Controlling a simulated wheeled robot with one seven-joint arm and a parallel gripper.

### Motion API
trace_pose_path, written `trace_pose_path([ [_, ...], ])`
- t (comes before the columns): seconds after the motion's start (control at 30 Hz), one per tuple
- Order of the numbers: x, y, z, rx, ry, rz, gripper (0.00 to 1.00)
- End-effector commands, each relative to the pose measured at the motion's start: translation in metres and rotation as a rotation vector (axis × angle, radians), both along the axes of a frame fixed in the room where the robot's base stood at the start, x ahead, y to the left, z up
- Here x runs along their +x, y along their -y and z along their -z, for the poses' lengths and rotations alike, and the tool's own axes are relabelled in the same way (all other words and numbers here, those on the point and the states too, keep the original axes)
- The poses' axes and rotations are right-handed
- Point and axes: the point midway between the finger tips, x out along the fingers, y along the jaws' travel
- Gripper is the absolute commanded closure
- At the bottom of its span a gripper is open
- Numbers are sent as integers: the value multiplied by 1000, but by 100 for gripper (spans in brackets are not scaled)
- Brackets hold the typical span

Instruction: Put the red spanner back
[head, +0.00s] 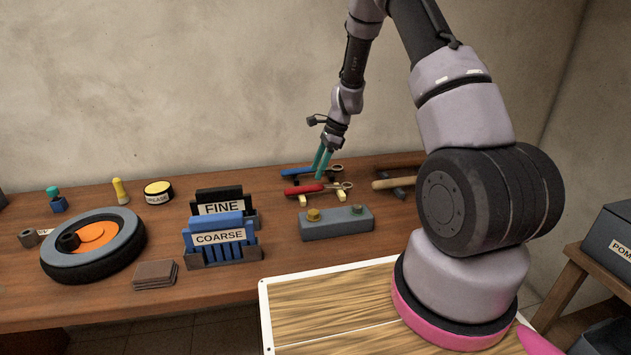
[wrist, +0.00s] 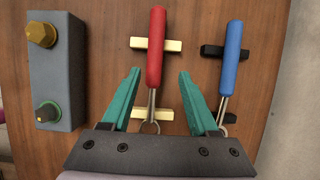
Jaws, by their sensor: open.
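The red spanner (head: 304,189) has a red handle and a metal end with a ring. In the wrist view the red spanner (wrist: 156,45) lies across two cream rests (wrist: 169,44) on the bench. My gripper (head: 322,174) is over the bench beside the spanner tools. In the wrist view my gripper (wrist: 160,71) is open and empty, one teal finger on each side of the red spanner. I cannot tell how high the fingertips are above it. Part of the spanner's ring end is hidden by my gripper's body.
A blue-handled tool (wrist: 235,48) lies on black rests (wrist: 212,50) just right of my right finger. A grey box with two knobs (wrist: 61,70) stands to the left. Sanding holders (head: 218,237), a wheel (head: 120,255) and wooden-handled tools (head: 390,183) share the bench.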

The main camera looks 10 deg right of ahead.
Motion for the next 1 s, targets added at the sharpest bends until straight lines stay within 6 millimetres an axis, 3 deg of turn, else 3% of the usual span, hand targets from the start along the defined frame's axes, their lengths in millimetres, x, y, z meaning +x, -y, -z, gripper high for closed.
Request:
trace_pose_path([
  [0.2,0,15,-36,0,1,0,40],
  [0.47,0,20,-51,0,2,-3,40],
  [0.57,-3,20,-69,-3,32,-29,40],
  [0.67,-13,20,-108,-14,99,-95,40],
  [0.77,-31,19,-161,-36,194,-194,40],
  [0.9,-69,19,-227,-83,329,-343,40],
  [1.0,-101,20,-267,-126,423,-449,40],
])
